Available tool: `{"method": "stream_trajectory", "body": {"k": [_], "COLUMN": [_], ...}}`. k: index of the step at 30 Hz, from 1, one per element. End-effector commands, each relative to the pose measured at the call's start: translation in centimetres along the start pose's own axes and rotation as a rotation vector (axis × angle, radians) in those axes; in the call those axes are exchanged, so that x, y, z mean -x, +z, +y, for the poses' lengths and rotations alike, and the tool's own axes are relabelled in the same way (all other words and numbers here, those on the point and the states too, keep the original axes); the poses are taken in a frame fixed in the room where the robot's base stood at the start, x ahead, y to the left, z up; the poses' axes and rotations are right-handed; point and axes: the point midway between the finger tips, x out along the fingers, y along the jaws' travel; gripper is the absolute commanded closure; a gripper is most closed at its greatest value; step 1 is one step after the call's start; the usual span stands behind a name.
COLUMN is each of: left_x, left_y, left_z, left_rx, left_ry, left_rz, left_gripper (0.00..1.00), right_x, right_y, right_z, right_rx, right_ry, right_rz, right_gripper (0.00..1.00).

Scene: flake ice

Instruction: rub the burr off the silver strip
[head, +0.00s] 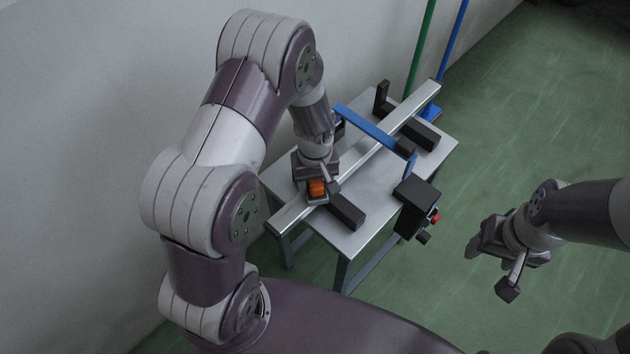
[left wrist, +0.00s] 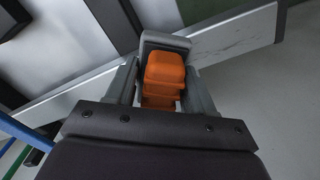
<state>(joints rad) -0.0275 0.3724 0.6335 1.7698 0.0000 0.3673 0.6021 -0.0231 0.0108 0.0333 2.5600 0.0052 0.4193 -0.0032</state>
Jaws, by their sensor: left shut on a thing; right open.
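The silver strip (head: 396,113) lies slantwise across a small metal table on dark rests; its near end juts past the table's left edge. It also crosses the left wrist view (left wrist: 235,38), with faint dark marks on its face. My left gripper (head: 318,192) is shut on an orange block (left wrist: 164,75) and is at the near part of the strip. Whether the block touches the strip I cannot tell. No burr can be made out for sure. My right gripper (head: 488,268) is open and empty, off the table to the right.
The metal table (head: 385,190) has a blue bar (head: 372,128) over the strip, dark rests (head: 347,211), and a black box (head: 416,203) with a red button at its right edge. A green pole (head: 419,45) and a blue pole (head: 453,40) stand behind. Green floor is clear at right.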

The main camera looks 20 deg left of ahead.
Motion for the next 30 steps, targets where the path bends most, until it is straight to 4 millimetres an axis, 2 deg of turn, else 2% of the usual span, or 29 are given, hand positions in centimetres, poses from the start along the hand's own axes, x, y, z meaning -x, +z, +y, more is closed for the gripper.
{"method": "stream_trajectory", "body": {"k": [4, 18, 30], "left_x": [0.1, 0.1, 0.0], "left_y": [0.2, 2.5, 2.7], "left_z": [-0.3, -3.6, -3.9], "left_rx": [0.000, 0.000, 0.000], "left_ry": [0.000, -0.001, 0.000], "left_rz": [0.000, -0.001, 0.000], "left_gripper": [0.72, 0.72, 0.72], "right_x": [0.2, 1.4, 1.4], "right_y": [0.0, -0.2, -0.2], "right_z": [0.0, 0.0, 0.0], "right_rx": [0.000, 0.000, 0.000], "right_ry": [0.000, 0.000, 0.000], "right_rz": [0.000, 0.000, 0.000], "right_gripper": [0.40, 0.40, 0.40]}}
